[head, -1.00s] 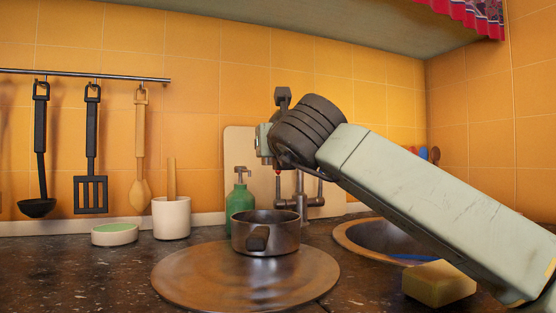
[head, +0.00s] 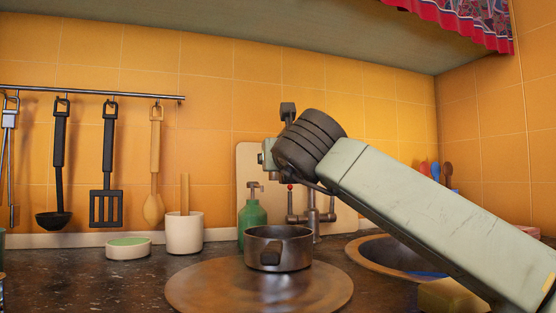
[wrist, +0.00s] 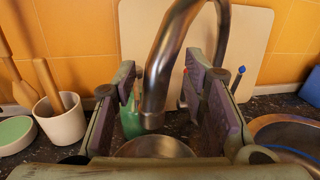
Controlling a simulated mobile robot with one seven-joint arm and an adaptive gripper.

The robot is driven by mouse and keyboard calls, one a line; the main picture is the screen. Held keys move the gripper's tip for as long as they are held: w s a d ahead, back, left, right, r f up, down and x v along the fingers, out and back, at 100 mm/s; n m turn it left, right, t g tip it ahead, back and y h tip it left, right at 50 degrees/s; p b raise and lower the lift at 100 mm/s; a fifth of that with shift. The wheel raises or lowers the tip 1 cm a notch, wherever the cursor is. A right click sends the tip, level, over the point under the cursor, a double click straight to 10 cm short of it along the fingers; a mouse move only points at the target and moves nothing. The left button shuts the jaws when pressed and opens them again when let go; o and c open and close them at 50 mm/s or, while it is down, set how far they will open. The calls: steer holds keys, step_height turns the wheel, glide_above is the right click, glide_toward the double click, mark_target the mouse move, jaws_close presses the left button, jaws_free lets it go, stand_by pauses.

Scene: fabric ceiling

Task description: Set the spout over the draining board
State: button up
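The spout (wrist: 160,75) is a curved metal tube, seen in the wrist view coming down between my gripper's fingers. My gripper (wrist: 165,105) is open, one finger on each side of the spout, with gaps to both. In the head view my gripper (head: 272,148) is small and seen from the side, in front of the wall. The tap's base (head: 311,215) stands behind the pot there; my arm hides its upper part. The round brown disc, apparently the draining board (head: 205,292), lies on the counter left of the sink (head: 362,256).
A dark metal pot (head: 293,252) stands on the disc, and shows below the spout in the wrist view (wrist: 155,147). A green soap bottle (head: 254,219), white crock (head: 184,234) and green-topped dish (head: 128,248) stand nearby. A yellow sponge (head: 448,297) lies right.

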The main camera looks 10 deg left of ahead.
steer(key=shift+d, duration=0.1)
steer(key=shift+s+d, duration=0.15)
steer(key=shift+s, duration=0.2)
steer(key=v, duration=1.1)
steer(key=shift+s, duration=0.1)
